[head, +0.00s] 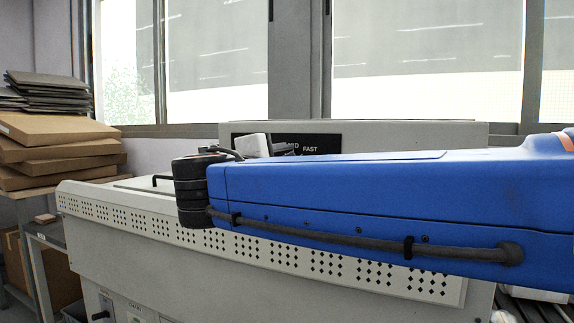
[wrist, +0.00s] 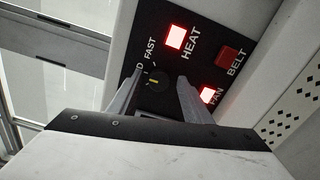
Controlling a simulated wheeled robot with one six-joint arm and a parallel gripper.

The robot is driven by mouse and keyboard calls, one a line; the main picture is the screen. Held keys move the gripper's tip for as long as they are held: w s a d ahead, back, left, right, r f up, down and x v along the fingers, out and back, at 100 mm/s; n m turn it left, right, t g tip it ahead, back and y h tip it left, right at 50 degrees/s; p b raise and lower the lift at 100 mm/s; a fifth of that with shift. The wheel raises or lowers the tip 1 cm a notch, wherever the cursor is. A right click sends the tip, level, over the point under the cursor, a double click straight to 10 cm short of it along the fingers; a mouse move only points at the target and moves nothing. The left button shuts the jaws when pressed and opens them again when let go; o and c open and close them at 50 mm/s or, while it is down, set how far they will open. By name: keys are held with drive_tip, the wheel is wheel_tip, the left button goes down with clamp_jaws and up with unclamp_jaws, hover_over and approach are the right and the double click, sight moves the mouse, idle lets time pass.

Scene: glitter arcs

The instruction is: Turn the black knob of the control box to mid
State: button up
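The black knob (wrist: 155,85) with a short yellow mark sits on the control box's black panel (wrist: 140,22) in the wrist view. The label FAST is above it and part of another label, ending in D, is at its upper left. I cannot tell which label the mark points to. My gripper (wrist: 160,76) is open, with one finger on each side of the knob; I cannot tell whether they touch it.
The panel also has a lit HEAT button (wrist: 176,37), a lit FAN button (wrist: 207,95) and a dark red BELT button (wrist: 228,57). A pale machine cover with holes (head: 330,262) lies below my arm. Cardboard boxes (head: 55,152) are stacked at the left.

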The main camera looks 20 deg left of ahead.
drive_tip(key=shift+s, duration=0.1)
drive_tip(key=s+a, duration=0.1)
drive_tip(key=s, duration=1.6)
drive_tip(key=shift+a, duration=0.15)
drive_tip(key=shift+s, duration=0.1)
